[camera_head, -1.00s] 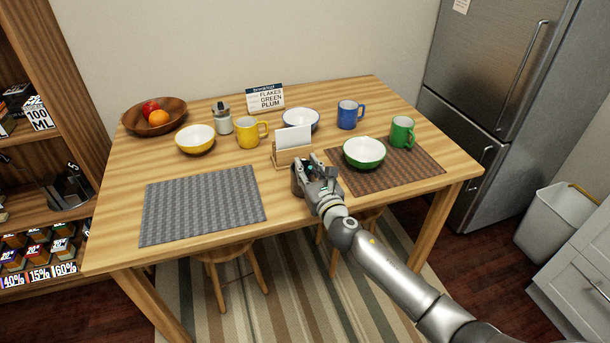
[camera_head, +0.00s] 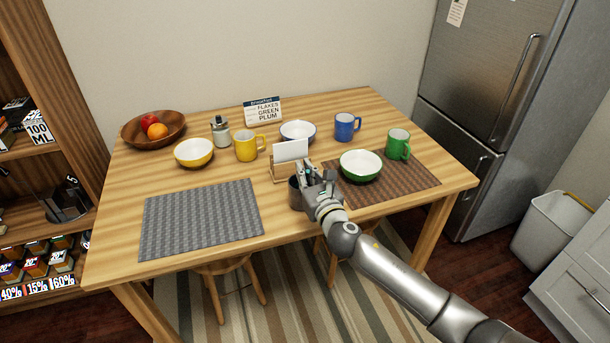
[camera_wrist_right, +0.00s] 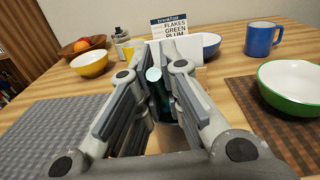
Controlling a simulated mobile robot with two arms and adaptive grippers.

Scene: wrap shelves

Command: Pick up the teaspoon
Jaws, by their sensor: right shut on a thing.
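My right gripper (camera_head: 315,172) is over the near edge of the table, above and beside a dark cup (camera_head: 296,194). In the right wrist view its fingers (camera_wrist_right: 158,80) are shut on an upright dark handle with a pale round end, which I take to be the teaspoon (camera_wrist_right: 154,76). The lower end of the teaspoon is hidden by the fingers and the cup, so I cannot tell whether it is clear of the cup. My left gripper is out of view.
A card holder (camera_head: 291,154) stands just behind the cup. A green bowl (camera_head: 360,165) sits on the brown mat (camera_head: 408,188) to the right, with a green mug (camera_head: 398,144) behind. The grey mat (camera_head: 202,218) on the left is bare.

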